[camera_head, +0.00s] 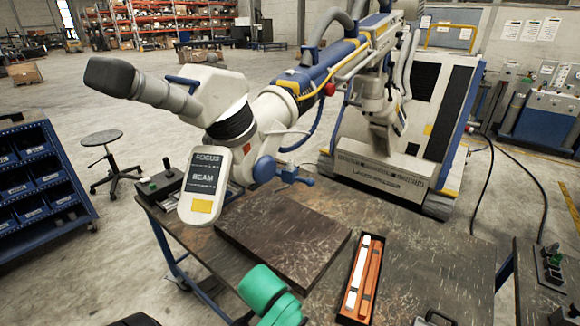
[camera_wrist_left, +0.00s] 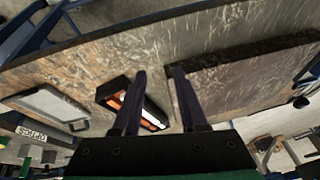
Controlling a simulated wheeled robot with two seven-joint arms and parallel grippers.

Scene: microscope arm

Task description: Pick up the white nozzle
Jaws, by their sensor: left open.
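A long white piece, which I take for the white nozzle (camera_head: 357,270), lies beside an orange piece (camera_head: 371,272) in a narrow dark tray (camera_head: 346,318) on the bench. In the left wrist view the white piece (camera_wrist_left: 152,119) shows partly, just right of the left finger, which hides part of the tray (camera_wrist_left: 108,91). My left gripper (camera_wrist_left: 157,70) is open and empty, its two dark fingers apart, above the bench. In the head view only a green part of my left arm shows at the bottom, left of the tray; its fingertips are not seen. My right gripper is not in view.
A brown square board (camera_head: 283,240) lies left of the tray. A large microscope arm (camera_head: 250,110) with a FOCUS/BEAM panel (camera_head: 203,185) overhangs the bench's back left. Bare bench (camera_head: 430,250) lies right of the tray.

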